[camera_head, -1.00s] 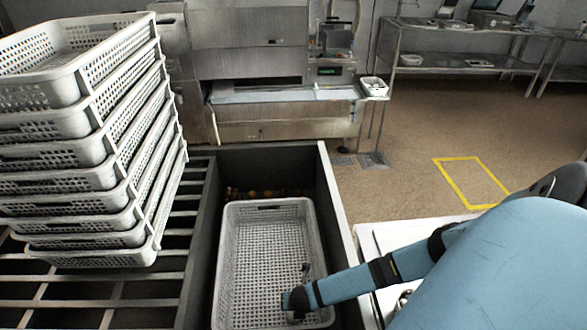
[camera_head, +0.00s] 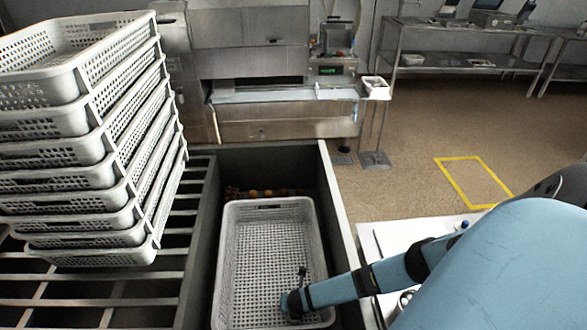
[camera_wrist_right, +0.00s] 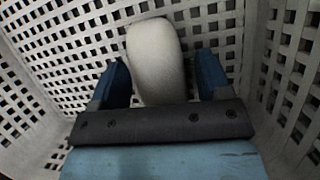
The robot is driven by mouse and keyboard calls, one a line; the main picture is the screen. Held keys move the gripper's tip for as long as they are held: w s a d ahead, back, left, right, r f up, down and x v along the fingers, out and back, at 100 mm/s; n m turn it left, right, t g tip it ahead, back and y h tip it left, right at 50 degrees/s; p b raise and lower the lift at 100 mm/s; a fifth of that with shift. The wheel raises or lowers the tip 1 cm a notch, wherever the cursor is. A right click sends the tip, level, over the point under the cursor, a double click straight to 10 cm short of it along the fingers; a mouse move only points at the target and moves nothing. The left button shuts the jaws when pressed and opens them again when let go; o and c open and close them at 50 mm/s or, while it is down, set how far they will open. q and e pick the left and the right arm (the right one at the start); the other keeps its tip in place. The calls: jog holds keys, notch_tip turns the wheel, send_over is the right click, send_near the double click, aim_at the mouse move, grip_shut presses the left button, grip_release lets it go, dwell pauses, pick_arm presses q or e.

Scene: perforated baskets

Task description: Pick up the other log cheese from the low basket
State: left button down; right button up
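The low basket (camera_head: 230,260) is a light grey perforated basket standing inside a dark bin. The log cheese (camera_wrist_right: 155,58) is a pale, rounded log on the basket's perforated floor in the right wrist view. My right gripper (camera_wrist_right: 163,64) is down in the basket with its two blue fingers apart, one on each side of the cheese. A gap shows between the cheese and the right-hand finger; the left-hand finger is closer. In the head view my right gripper (camera_head: 291,304) is at the basket's near right corner and the cheese is hidden. My left gripper is not in view.
A tall stack of grey perforated baskets (camera_head: 90,150) stands on a slatted rack (camera_head: 185,225) at the left. The dark bin's right wall (camera_head: 338,200) runs close beside the low basket. The basket walls are close around the right gripper.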

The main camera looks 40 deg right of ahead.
jog(key=c, duration=0.8)
jog(key=shift+r, duration=0.1)
jog(key=shift+c, duration=0.2)
